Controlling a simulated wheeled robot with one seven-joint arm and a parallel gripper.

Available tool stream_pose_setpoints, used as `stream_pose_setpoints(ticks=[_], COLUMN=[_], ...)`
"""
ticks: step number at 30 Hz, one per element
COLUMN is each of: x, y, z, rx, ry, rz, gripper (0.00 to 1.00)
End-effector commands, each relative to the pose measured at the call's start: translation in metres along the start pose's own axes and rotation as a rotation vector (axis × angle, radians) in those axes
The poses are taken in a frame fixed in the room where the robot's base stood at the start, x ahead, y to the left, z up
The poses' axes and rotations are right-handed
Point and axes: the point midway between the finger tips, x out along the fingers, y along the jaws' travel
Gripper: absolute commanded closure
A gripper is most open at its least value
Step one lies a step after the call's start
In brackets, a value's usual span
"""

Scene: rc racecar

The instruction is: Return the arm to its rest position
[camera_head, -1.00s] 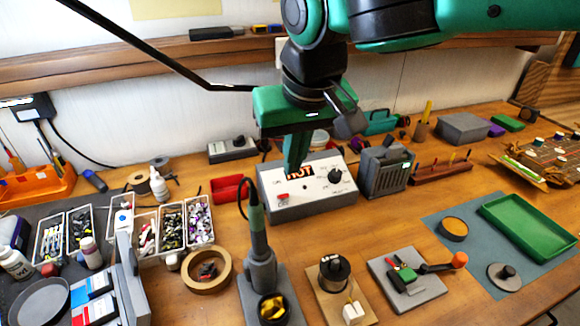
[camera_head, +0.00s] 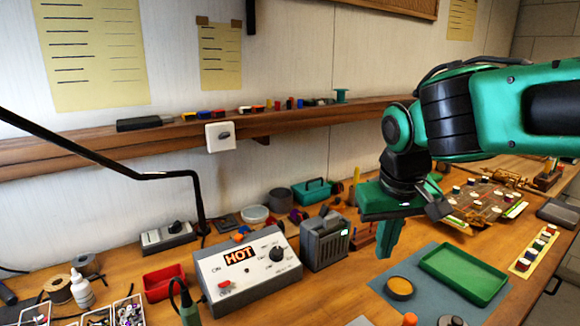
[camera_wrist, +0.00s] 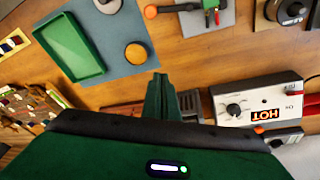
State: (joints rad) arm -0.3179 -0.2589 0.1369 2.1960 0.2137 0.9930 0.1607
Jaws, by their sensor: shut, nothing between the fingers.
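My gripper (camera_head: 388,240) is green and hangs from my arm at the right of the head view. Its fingers are together, point down and hold nothing. It is above the bench, between a grey box-shaped unit (camera_head: 324,240) and a green tray (camera_head: 464,274). In the wrist view the shut fingers (camera_wrist: 160,85) show over bare wood, apart from the tray (camera_wrist: 72,48). My arm reaches in from the right edge, and its base is out of view.
A white-topped station reading HOT (camera_head: 246,270) stands left of the gripper. A wooden shelf (camera_head: 80,152) with small items runs along the wall. A circuit board (camera_head: 485,205) lies right. A black bent rod (camera_head: 110,172) crosses the left. Free wood is scarce.

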Motion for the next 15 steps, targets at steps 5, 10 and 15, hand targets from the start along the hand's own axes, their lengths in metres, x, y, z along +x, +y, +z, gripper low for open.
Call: stream_pose_setpoints(ticks=[5, 10, 15], x=[0.022, 0.039, 0.05], y=[0.106, 0.174, 0.2], z=[0.055, 0.131, 0.195], rx=[0.222, 0.428, 0.58], ry=[-0.085, -0.166, -0.222], rz=[0.041, 0.04, 0.015], gripper=[1.0, 1.0, 1.0])
